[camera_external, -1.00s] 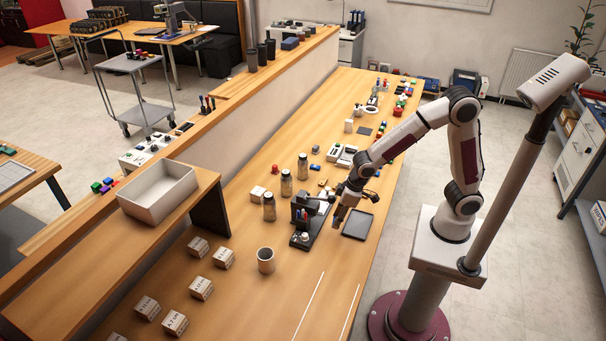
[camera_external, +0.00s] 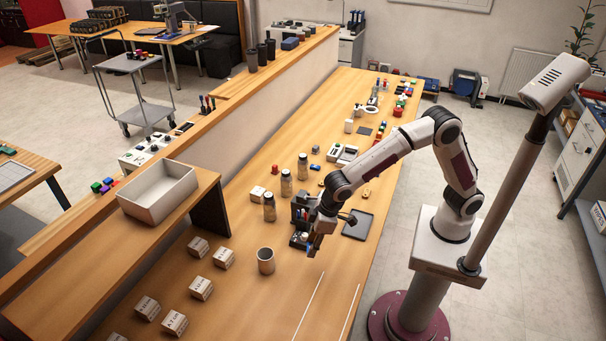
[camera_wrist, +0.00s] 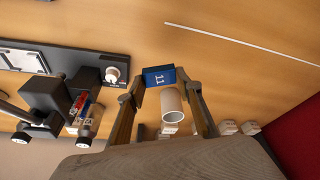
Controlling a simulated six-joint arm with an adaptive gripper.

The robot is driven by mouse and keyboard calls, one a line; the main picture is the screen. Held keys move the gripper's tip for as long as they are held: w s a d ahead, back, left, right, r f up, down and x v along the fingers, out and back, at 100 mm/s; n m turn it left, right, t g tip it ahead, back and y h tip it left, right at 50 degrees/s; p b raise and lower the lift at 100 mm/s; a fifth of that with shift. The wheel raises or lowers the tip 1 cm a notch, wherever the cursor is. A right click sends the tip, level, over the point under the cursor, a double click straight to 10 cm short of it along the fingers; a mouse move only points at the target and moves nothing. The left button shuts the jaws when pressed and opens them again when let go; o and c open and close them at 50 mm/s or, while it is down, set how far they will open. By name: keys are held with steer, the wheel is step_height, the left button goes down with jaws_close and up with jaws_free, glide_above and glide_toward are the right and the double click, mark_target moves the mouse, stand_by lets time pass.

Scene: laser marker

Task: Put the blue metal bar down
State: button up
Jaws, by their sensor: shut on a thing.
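The blue metal bar (camera_wrist: 158,76) shows in the wrist view between my fingertips, with the number 11 on its face. My gripper (camera_wrist: 160,84) is shut on it. In the external view my gripper (camera_external: 312,248) points down over the table, near the front end of the dark laser marker (camera_external: 299,240). A small bit of blue of the bar (camera_external: 317,240) shows there. The bar appears to be above the tabletop, but its exact height is hard to tell.
A cup (camera_external: 266,261) stands left of my gripper. A dark tray (camera_external: 358,226) lies to the right. Several bottles (camera_external: 269,207) stand behind, and several labelled boxes (camera_external: 201,288) stand to the left. The wooden table (camera_external: 285,300) is bare in front, with two white lines.

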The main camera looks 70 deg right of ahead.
steer(key=r, duration=0.1)
glide_above(299, 289)
steer(key=shift+s+d+n, duration=0.25)
steer(key=shift+s+n, duration=0.05)
steer(key=shift+s, duration=0.05)
steer(key=shift+f, duration=2.5)
steer(key=shift+f, duration=2.5)
steer(key=shift+f, duration=0.15)
steer(key=o, duration=1.2)
